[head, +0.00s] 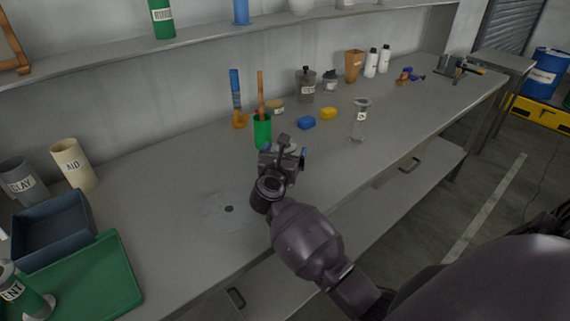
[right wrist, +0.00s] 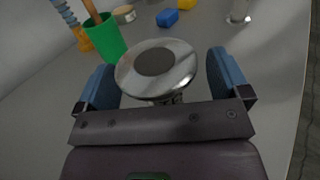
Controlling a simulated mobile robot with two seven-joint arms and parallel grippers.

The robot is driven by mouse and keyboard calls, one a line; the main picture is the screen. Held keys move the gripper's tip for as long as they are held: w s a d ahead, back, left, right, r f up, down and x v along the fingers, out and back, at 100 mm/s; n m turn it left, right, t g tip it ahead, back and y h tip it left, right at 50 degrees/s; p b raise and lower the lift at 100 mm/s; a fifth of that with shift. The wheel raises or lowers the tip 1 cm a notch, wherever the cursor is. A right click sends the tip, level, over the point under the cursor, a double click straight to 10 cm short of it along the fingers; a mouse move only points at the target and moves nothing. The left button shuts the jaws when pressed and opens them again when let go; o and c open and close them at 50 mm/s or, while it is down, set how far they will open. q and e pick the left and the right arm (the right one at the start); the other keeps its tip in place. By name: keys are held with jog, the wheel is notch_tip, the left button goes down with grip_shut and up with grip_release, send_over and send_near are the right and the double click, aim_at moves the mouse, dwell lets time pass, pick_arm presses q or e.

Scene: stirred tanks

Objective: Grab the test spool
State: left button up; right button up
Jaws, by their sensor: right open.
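The test spool (right wrist: 157,69) shows in the right wrist view as a shiny metal disc with a dark round centre and a narrower stem below it. It stands upright on the grey bench, between the two blue fingers of my right gripper (right wrist: 162,62). The fingers are open, with a gap visible on each side of the disc. In the head view my right gripper (head: 283,152) is low over the bench and hides most of the spool. My left gripper is not in view.
A green cup (head: 262,132) holding a wooden-handled tool stands close behind my right gripper. Blue (head: 50,222) and green (head: 118,268) trays lie left.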

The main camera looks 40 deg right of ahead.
jog(key=shift+w+d, duration=0.1)
jog(key=shift+d, duration=0.05)
jog(key=c, duration=1.1)
jog(key=shift+r, duration=0.1)
